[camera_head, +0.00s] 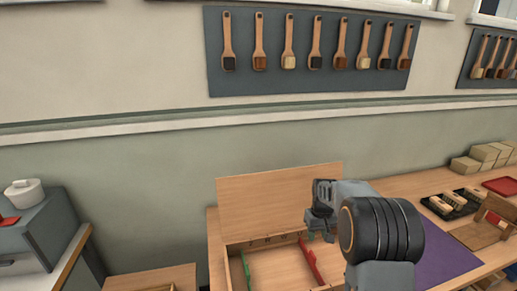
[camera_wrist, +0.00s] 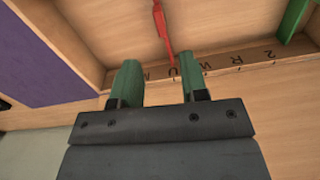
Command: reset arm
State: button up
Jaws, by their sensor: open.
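My arm reaches in from the lower right of the head view, and my gripper (camera_head: 320,226) is over the back edge of an open wooden box (camera_head: 262,268) on the bench. In the wrist view my gripper (camera_wrist: 158,88) shows two green fingers standing apart with nothing between them. Beyond the fingertips is the lettered wooden strip (camera_wrist: 245,58) of the box. A red divider (camera_wrist: 163,30) and a green divider (camera_wrist: 292,18) show there too; the head view shows the red divider (camera_head: 311,260) just below my gripper.
An upright wooden panel (camera_head: 270,200) stands behind the box. A purple mat (camera_head: 447,262) lies right of my arm, with a black tray of brushes (camera_head: 452,203) and stacked blocks (camera_head: 484,156) farther right. Brushes hang on a grey wall board (camera_head: 300,80). A grey unit (camera_head: 40,232) stands left.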

jog(key=s+a+r+t, duration=0.1)
jog(key=s+a+r, duration=0.2)
jog(key=s, duration=0.4)
jog(key=s+a+r+t, duration=0.2)
jog(key=s+r, duration=0.2)
jog(key=s, duration=0.4)
jog(key=s+a+r+m+t, duration=0.1)
jog(key=s+a+r, duration=0.2)
jog(key=s, duration=0.5)
jog(key=shift+a+r, duration=0.35)
jog(key=shift+r, duration=0.45)
